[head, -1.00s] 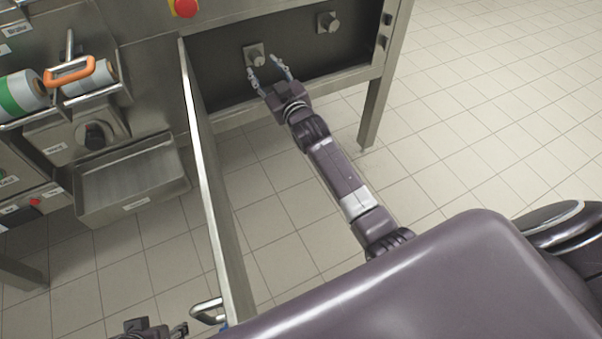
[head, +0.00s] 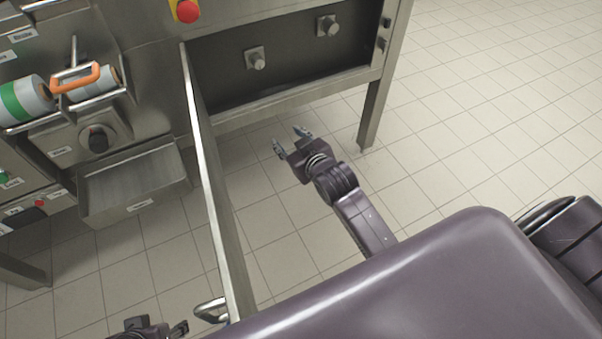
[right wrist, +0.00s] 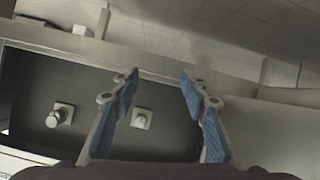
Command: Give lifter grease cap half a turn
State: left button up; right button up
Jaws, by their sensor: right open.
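Two grey caps on square plates sit in the dark recess of the machine, a left cap (head: 257,61) and a right cap (head: 328,26). No label tells which is the lifter's. Both also show in the right wrist view, at left (right wrist: 57,116) and near the middle (right wrist: 141,119). My right gripper (head: 291,140) is open and empty, in front of and below the recess, apart from both caps. Its blue-padded fingers (right wrist: 158,82) show spread in the wrist view. My left gripper (head: 180,329) is partly visible at the bottom edge; its opening is unclear.
A metal tray (head: 135,185), an orange handle (head: 75,78) and a red button (head: 187,11) are at left. A machine leg (head: 374,115) stands right of the gripper. The floor on the right is clear.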

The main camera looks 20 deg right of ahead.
jog(key=s+f+g, duration=0.3)
jog(key=s+f, duration=0.1)
jog(key=s, duration=0.4)
jog(key=shift+s+a+f, duration=0.3)
jog(key=shift+s+f, duration=0.1)
